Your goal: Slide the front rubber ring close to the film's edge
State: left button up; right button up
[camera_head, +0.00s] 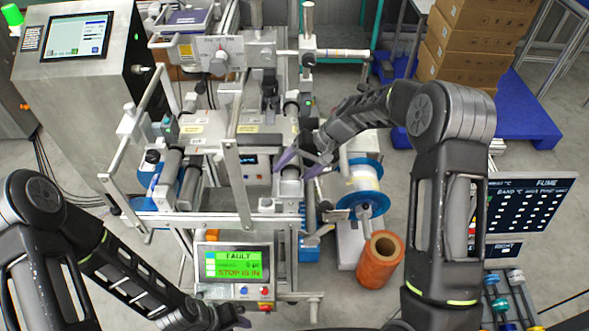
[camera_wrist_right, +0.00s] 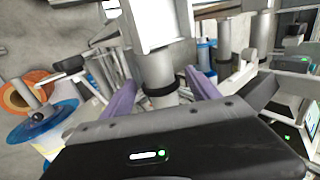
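In the right wrist view a pale metal roller (camera_wrist_right: 153,45) carries a black rubber ring (camera_wrist_right: 161,87) around it. My right gripper (camera_wrist_right: 162,98) has its two purple fingers apart, one on each side of this roller near the ring. I cannot tell whether either finger touches it. In the head view my right gripper (camera_head: 299,166) is at the front right of the machine, by the rollers, and the ring is not clear there. My left gripper (camera_head: 236,316) is low at the bottom, partly hidden, away from the rollers.
A blue-flanged reel (camera_head: 366,199) and an orange roll (camera_head: 382,247) stand right of the gripper. An upright metal bar (camera_head: 240,185) stands at the machine's front. Stacked boxes (camera_head: 470,45) are at the back right.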

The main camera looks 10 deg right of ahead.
grip_shut()
dwell(0.6)
